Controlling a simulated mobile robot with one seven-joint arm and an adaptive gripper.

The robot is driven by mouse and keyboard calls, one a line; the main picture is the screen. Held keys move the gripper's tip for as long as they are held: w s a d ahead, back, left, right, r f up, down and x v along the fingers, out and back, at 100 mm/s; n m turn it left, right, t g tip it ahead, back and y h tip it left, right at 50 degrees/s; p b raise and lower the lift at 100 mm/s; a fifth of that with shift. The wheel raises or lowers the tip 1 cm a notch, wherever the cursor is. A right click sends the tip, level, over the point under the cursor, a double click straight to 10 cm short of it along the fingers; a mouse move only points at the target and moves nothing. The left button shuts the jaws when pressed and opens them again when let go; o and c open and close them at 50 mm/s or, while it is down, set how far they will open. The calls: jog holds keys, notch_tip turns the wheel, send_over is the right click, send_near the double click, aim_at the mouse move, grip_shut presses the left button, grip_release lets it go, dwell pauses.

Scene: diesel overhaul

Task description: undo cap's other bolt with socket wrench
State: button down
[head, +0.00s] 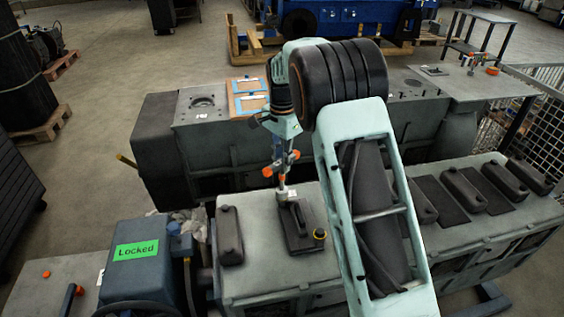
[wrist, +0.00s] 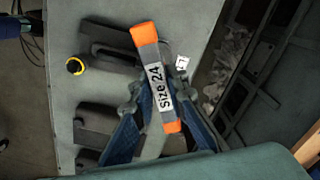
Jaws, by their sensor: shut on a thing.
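My gripper (head: 280,157) is shut on the socket wrench (head: 283,183), which has orange ends. In the wrist view the wrench (wrist: 158,85) carries a "Size 24" label and lies between my blue fingers (wrist: 160,112). In the head view it hangs upright, its lower end at the far end of the dark cap (head: 300,238). Whether it sits on a bolt there is hidden. A yellow-ringed bolt or fitting (head: 320,233) is at the cap's near right side; it also shows in the wrist view (wrist: 75,66).
Other dark caps (head: 230,236) line the grey engine top (head: 262,262), with several to the right (head: 465,190). A blue box with a green "Locked" sign (head: 136,250) stands at the near left. A second grey block (head: 200,135) lies behind.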

jog(key=n, duration=1.2)
jog(key=shift+r, duration=0.1)
jog(key=n, duration=0.4)
jog(key=shift+n, duration=0.4)
jog(key=n, duration=0.4)
